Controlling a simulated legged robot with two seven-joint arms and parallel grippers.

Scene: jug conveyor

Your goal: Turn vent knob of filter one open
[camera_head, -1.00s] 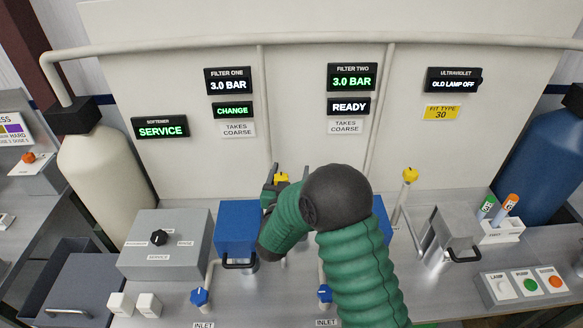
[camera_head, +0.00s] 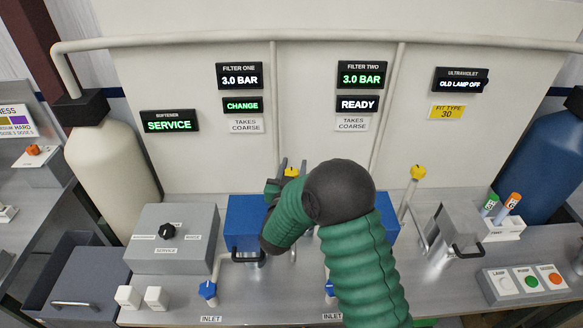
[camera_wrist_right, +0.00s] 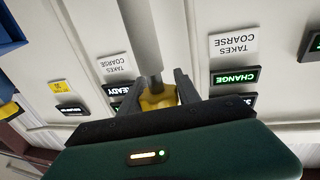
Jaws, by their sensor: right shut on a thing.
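The yellow vent knob (camera_head: 291,172) of filter one sits at the top of a pipe, behind the blue filter housing (camera_head: 243,215). My right gripper (camera_head: 286,170) is at this knob with a finger on either side. In the right wrist view the yellow knob (camera_wrist_right: 157,98) is between the dark fingers of my right gripper (camera_wrist_right: 160,90), shut on it. My green arm hides part of the filter one housing and most of filter two. The filter one display (camera_head: 239,76) reads 3.0 BAR, and the sign below reads CHANGE. My left gripper is not in view.
Blue inlet knobs (camera_head: 207,289) stand at the front of the bench. A grey softener box (camera_head: 185,245) is at the left. Another yellow knob (camera_head: 418,171) tops a pipe at the right. A button panel (camera_head: 524,281) is at the front right.

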